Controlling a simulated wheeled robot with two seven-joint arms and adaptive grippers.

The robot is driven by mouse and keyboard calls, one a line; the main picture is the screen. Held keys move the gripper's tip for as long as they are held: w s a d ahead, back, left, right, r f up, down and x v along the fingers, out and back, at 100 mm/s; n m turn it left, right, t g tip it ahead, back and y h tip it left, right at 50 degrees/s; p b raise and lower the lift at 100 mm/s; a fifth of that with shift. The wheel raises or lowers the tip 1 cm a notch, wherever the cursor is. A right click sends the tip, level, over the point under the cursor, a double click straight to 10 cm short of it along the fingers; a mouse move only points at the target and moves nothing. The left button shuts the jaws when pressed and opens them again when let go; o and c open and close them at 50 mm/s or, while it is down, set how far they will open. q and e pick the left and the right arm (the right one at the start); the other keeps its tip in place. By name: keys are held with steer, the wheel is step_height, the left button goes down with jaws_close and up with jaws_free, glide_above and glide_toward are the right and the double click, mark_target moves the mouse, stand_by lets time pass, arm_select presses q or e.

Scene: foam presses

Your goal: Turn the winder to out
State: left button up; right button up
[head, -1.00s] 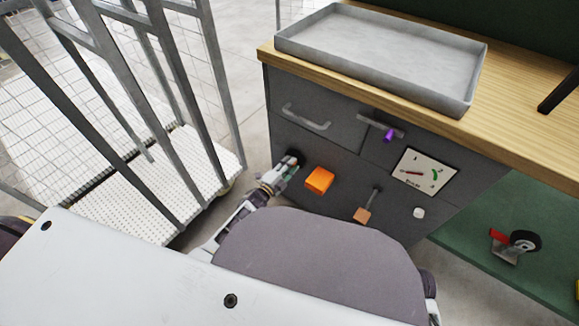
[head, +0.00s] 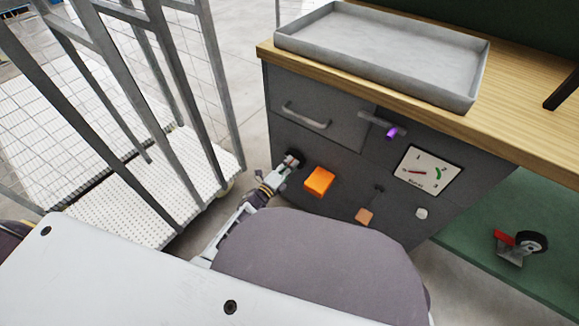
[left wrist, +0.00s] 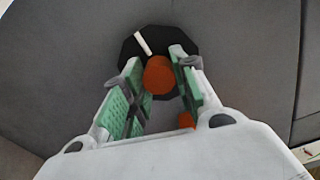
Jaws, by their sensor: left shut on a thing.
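The winder is a black disc (left wrist: 178,45) with a white mark and a round orange-red knob (left wrist: 159,75) on the dark grey cabinet front. In the left wrist view the white mark slants to the upper left. My left gripper (left wrist: 160,82) has its green-padded fingers on either side of the knob and is shut on it. In the head view my left gripper (head: 287,165) reaches the cabinet's left side and covers part of the black disc (head: 297,155). My right gripper is not in view.
Right of the winder are an orange block (head: 319,181), a small orange-tipped lever (head: 364,216), a white knob (head: 421,213) and a dial panel (head: 427,171). Above are a drawer handle (head: 305,116) and a purple piece (head: 391,133). A wire cage (head: 190,80) stands close at left.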

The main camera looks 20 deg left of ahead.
arm_select(q)
steer(key=shift+s+d+f, duration=0.1)
steer(key=shift+d+f, duration=0.05)
steer(key=o, duration=1.1)
steer(key=shift+c, duration=0.2)
steer(key=shift+s, duration=0.1)
steer(key=shift+s+f, duration=0.1)
steer(key=shift+f, duration=0.05)
steer(key=shift+s, duration=0.1)
steer(key=v, duration=1.1)
steer(key=shift+a+r, duration=0.25)
steer(key=shift+r, duration=0.25)
steer(key=shift+s, duration=0.1)
